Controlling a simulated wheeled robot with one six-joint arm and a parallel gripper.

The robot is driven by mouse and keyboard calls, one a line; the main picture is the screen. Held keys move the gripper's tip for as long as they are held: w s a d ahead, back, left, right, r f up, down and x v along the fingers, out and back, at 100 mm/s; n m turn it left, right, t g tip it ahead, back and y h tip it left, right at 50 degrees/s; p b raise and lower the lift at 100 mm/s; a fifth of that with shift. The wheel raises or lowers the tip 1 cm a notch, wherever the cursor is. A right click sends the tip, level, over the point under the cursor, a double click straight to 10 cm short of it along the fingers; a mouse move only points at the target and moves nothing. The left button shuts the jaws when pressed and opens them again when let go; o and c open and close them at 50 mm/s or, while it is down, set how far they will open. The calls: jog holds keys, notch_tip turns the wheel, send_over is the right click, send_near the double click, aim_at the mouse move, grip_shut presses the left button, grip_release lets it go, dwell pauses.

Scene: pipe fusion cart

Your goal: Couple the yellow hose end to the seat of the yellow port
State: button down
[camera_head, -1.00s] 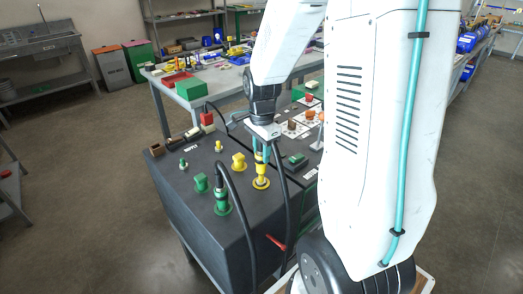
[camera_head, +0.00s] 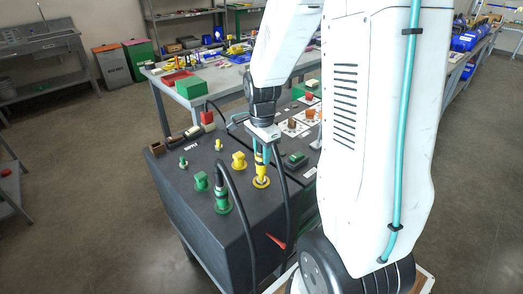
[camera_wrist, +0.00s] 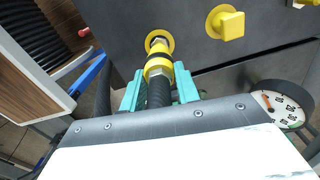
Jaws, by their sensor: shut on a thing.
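My gripper (camera_head: 262,154) points down over the dark cart top, its teal fingers shut on the black hose just behind the yellow hose end (camera_head: 260,170). In the wrist view my gripper (camera_wrist: 158,92) has a finger on each side of the hose, and the yellow collar of the hose end (camera_wrist: 157,68) sticks out beyond them. Its metal nose meets the round flange of the yellow port (camera_wrist: 152,36), which also shows in the head view (camera_head: 262,183). The hose end looks upright and in line with the port. The nose hides the seat, so how deep it sits cannot be told.
A yellow cap (camera_head: 239,160) stands left of the port. A green hose end (camera_head: 221,197) stands in a green port, its black hose (camera_head: 244,222) arching close by. A green cap (camera_head: 201,181) is beside it. A red lever (camera_head: 276,242) shows on the cart's side.

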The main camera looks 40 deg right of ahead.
jog(key=shift+f, duration=1.6)
jog(key=c, duration=0.9)
grip_release()
jog(key=shift+c, duration=0.2)
jog(key=shift+r, duration=0.1)
notch_tip(320, 180, up, 8)
jog(key=shift+f, duration=0.15)
